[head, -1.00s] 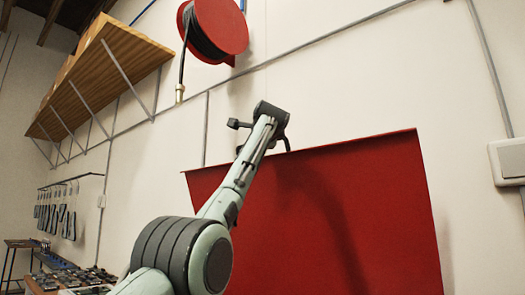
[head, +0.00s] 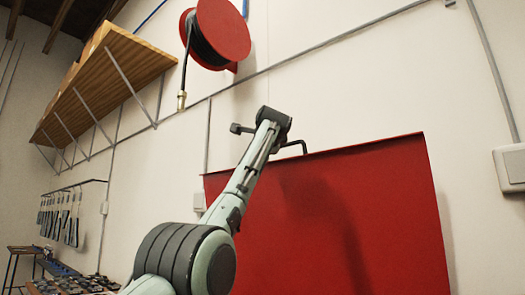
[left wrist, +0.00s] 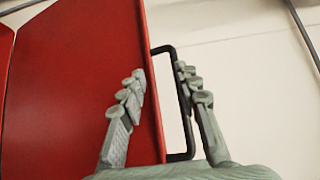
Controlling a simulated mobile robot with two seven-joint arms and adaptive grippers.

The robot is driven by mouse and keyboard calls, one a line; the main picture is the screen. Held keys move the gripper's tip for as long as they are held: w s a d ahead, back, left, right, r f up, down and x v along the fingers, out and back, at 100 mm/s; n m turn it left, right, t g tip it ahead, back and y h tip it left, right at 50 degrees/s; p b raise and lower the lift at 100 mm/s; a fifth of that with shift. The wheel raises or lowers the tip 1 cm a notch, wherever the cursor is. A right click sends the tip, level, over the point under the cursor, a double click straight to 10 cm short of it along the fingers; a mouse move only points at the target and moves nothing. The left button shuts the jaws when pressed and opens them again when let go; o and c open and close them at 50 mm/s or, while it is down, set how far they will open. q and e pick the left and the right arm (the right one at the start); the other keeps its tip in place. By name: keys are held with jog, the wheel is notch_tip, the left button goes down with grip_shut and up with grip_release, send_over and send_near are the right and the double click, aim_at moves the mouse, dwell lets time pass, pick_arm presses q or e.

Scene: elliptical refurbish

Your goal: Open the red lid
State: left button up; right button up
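The red lid (head: 370,220) stands raised as a large tilted panel in front of the wall, right of centre in the head view. A black bar handle (head: 295,146) shows at its top edge. My left arm reaches up across the lid's left side, with the left gripper largely hidden behind its wrist. In the left wrist view, the left gripper (left wrist: 158,85) is open. One finger is over the red lid face (left wrist: 75,90), and the other overlaps the black handle (left wrist: 172,50). The lid's edge lies between the fingers; I cannot tell whether they touch. My right gripper is not in view.
A red hose reel (head: 222,32) and a wooden shelf (head: 105,75) are on the wall above. A white wall box (head: 511,168) is at the right. Tools (head: 62,218) hang at the far left, above a cluttered bench (head: 70,285).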

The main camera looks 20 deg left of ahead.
pick_arm(q)
jog(key=v, duration=1.2)
